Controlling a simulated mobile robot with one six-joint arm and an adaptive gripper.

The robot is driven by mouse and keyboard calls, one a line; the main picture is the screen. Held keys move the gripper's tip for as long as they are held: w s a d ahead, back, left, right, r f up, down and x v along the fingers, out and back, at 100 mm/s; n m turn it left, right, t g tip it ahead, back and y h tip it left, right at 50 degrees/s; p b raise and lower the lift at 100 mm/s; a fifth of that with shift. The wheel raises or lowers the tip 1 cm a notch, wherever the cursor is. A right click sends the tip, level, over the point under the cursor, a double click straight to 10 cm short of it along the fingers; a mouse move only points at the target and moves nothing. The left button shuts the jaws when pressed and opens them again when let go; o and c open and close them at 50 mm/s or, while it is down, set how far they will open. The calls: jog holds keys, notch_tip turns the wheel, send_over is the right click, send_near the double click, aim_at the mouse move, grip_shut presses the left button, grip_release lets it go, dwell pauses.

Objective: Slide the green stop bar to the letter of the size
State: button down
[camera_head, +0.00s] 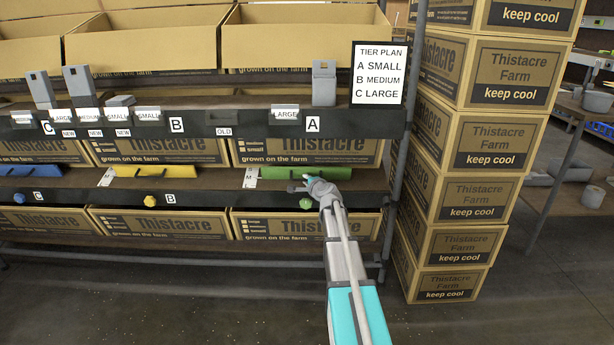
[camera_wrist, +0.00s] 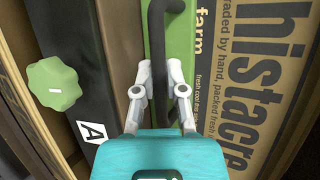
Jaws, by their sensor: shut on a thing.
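The green stop bar (camera_head: 290,173) lies along the lower shelf at the right, in front of a carton. In the wrist view the green stop bar (camera_wrist: 182,42) runs beside a dark bent handle (camera_wrist: 157,40). My gripper (camera_head: 311,182) is at the bar; in the wrist view my gripper (camera_wrist: 160,68) is shut on the dark handle. A green knob (camera_head: 305,204) sits on the shelf front below, and the green knob (camera_wrist: 54,85) is left of my fingers. A letter A label (camera_wrist: 92,131) shows near it. A white card marked M (camera_head: 250,177) stands at the bar's left end.
The tier plan sign (camera_head: 379,72) reads A small, B medium, C large. A yellow bar (camera_head: 155,171) and a blue bar (camera_head: 30,171) lie further left on the lower shelf. A shelf post (camera_head: 397,150) and stacked cartons (camera_head: 473,190) stand right of my arm.

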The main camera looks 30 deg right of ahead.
jog(key=s+a, duration=0.1)
jog(key=s+a+f, duration=0.1)
jog(key=s, duration=0.1)
jog(key=shift+s+b, duration=0.1)
jog(key=shift+b, duration=0.2)
jog(key=shift+d, duration=0.1)
jog(key=c, duration=0.7)
grip_release()
